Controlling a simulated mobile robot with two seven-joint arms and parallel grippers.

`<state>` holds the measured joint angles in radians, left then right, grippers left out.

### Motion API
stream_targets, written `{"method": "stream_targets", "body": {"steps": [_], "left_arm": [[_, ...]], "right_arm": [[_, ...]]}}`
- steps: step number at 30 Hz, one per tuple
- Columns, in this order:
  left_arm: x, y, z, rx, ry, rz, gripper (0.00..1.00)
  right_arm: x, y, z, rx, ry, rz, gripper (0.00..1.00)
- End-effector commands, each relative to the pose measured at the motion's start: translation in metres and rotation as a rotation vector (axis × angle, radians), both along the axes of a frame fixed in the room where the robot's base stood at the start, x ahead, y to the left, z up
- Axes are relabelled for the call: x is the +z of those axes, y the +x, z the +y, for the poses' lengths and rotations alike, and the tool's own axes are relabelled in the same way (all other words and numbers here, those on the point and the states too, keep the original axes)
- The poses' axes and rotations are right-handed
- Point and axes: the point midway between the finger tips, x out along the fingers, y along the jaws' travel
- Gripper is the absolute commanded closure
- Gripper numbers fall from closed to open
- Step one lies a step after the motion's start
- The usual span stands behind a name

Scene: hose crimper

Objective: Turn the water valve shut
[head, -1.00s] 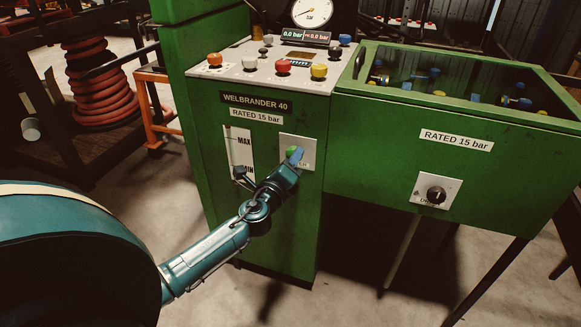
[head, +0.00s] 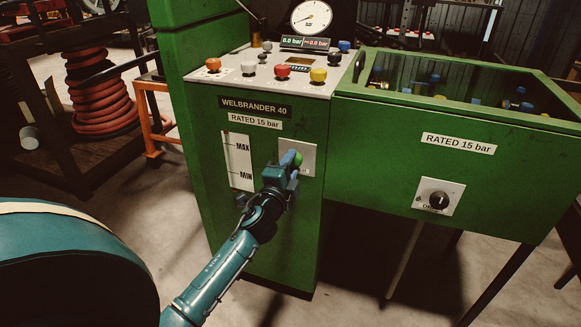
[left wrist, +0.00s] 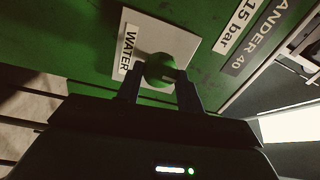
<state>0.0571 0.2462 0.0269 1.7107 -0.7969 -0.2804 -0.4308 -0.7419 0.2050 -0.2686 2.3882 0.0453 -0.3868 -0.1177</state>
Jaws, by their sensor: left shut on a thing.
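The water valve is a round green knob (head: 291,158) on a pale square plate (head: 310,157) on the front of the green machine. In the left wrist view the knob (left wrist: 160,70) sits in front of a plate (left wrist: 185,40) with a "WATER" label (left wrist: 128,50). My left gripper (head: 283,170) reaches the knob from below left in the head view. In the left wrist view its two fingers (left wrist: 160,88) stand on either side of the knob, shut on it. The fingers hide part of the knob and plate in the head view. My right gripper is not in view.
A level gauge (head: 239,162) marked MAX and MIN is left of the valve. Colored buttons (head: 283,71) and a dial gauge (head: 312,18) are on top. A green tank (head: 375,150) with a drain knob (head: 438,201) stands to the right. An orange-framed cart (head: 142,115) stands left.

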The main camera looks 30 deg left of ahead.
Motion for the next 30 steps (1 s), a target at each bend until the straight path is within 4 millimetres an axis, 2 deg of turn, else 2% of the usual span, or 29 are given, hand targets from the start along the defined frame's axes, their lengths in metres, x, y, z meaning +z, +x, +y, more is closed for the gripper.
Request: {"method": "stream_targets", "body": {"steps": [19,20,27,30], "left_arm": [[0.0003,0.0002,-0.0001,0.000,-0.050,-0.012,0.86],[0.0004,0.0002,-0.0001,0.000,-0.050,-0.012,0.61],[0.0003,0.0002,-0.0001,0.000,-0.048,-0.012,0.42],[0.0003,0.0001,-0.0001,0.000,-0.047,-0.012,0.41]], "right_arm": [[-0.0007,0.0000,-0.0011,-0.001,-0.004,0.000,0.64],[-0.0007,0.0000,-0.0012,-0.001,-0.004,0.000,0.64],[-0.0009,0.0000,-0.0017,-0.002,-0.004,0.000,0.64],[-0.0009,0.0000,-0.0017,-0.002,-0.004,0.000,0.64]]}}
